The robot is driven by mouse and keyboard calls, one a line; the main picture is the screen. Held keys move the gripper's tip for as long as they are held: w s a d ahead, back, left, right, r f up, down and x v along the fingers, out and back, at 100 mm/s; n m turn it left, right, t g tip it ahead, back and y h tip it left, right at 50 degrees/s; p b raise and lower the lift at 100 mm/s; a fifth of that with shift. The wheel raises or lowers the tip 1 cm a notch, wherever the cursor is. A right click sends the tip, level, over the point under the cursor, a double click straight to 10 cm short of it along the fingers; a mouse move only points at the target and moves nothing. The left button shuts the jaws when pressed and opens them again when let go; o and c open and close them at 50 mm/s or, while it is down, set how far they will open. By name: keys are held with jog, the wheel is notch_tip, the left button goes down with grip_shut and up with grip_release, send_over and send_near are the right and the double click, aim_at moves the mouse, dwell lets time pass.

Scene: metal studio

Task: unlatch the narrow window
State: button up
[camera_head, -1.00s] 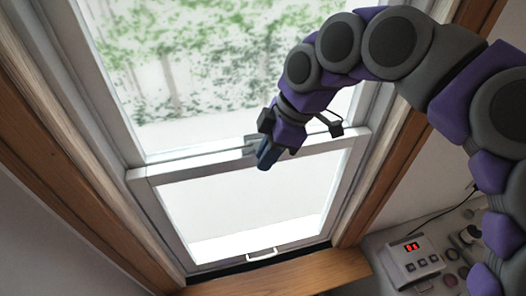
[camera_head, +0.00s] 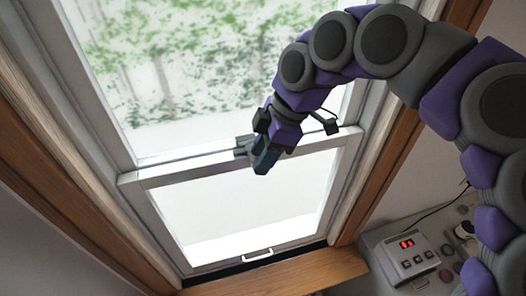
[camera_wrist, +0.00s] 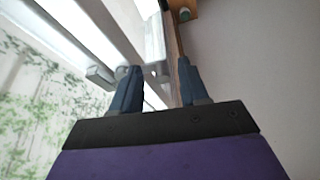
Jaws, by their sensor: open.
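The narrow window has a pale frame, and its middle rail (camera_head: 190,170) crosses between the upper and lower panes. A small grey latch (camera_head: 243,146) sits on this rail, partly hidden by my gripper (camera_head: 262,163). In the wrist view a grey latch part (camera_wrist: 101,76) lies just left of the left finger. My gripper (camera_wrist: 158,72) is open, its two blue fingers apart with nothing clearly held between them. It is at the rail, close beside the latch; I cannot tell whether it touches.
A white handle (camera_head: 257,254) is at the bottom of the lower sash, above the wooden sill (camera_head: 290,268). A box with a red display (camera_head: 408,250) stands on a surface at the lower right. Wooden trim borders both sides of the window.

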jog(key=shift+a+r, duration=0.1)
jog(key=shift+w+r, duration=0.15)
jog(key=shift+r, duration=0.35)
jog(key=v, duration=0.6)
jog(key=shift+d, duration=0.4)
jog(key=s+d+f+m+h+b, duration=0.1)
jog(key=s+d+f+m+b, duration=0.2)
jog(key=f, duration=0.8)
jog(key=s+d+f+m+g+h+b, duration=0.1)
jog(key=s+d+f+m+h+b, duration=0.1)
jog(key=s+f+m+b, duration=0.5)
jog(key=s+d+f+m+h+b, duration=0.1)
jog(key=s+d+f+m+b, duration=0.3)
jog(key=s+f+m, duration=0.5)
jog(key=s+f+b, duration=0.2)
jog(key=s+f, duration=0.1)
jog(key=f, duration=0.4)
jog(key=shift+s+f+h, duration=0.2)
jog(key=shift+s+h, duration=0.05)
jog(key=shift+h, duration=0.05)
